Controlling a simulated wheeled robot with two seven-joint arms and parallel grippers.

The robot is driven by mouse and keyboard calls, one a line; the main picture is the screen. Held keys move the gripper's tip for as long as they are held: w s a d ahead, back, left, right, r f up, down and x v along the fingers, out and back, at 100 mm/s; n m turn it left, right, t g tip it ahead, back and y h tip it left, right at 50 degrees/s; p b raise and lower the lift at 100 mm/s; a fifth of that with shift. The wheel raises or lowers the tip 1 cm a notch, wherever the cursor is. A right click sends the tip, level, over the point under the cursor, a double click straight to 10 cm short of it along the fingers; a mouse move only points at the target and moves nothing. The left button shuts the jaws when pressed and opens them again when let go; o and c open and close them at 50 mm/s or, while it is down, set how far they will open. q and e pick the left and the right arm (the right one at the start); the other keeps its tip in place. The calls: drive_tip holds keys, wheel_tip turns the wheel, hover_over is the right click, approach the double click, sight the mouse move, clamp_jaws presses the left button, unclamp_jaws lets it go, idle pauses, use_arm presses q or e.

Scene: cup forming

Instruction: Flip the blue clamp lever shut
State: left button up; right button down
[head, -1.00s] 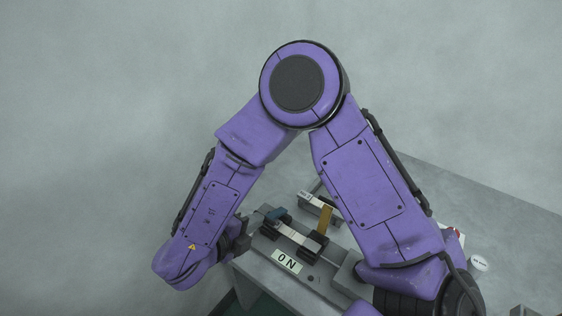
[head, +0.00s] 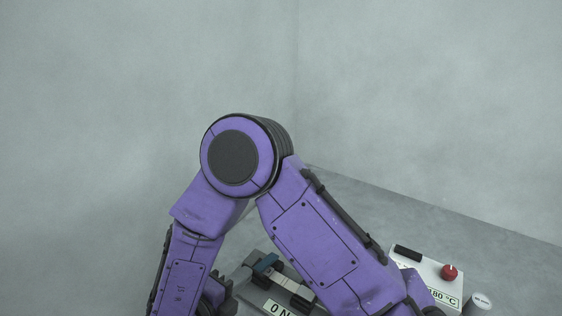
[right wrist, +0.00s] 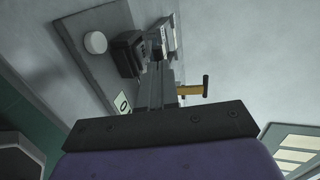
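My left gripper is not in view.
A white control box (head: 428,276) with a red knob (head: 449,272) stands at the right, beside a grey cylinder (head: 478,303). A yellow handle (right wrist: 190,90) and a white disc (right wrist: 96,42) show in the right wrist view. My purple right arm covers much of the bench.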

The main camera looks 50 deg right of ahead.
drive_tip(key=s+a+r+p, duration=0.1)
drive_tip(key=a+r+p, duration=0.1)
drive_tip(key=a+r, duration=0.6)
drive_tip(key=shift+r, duration=0.45)
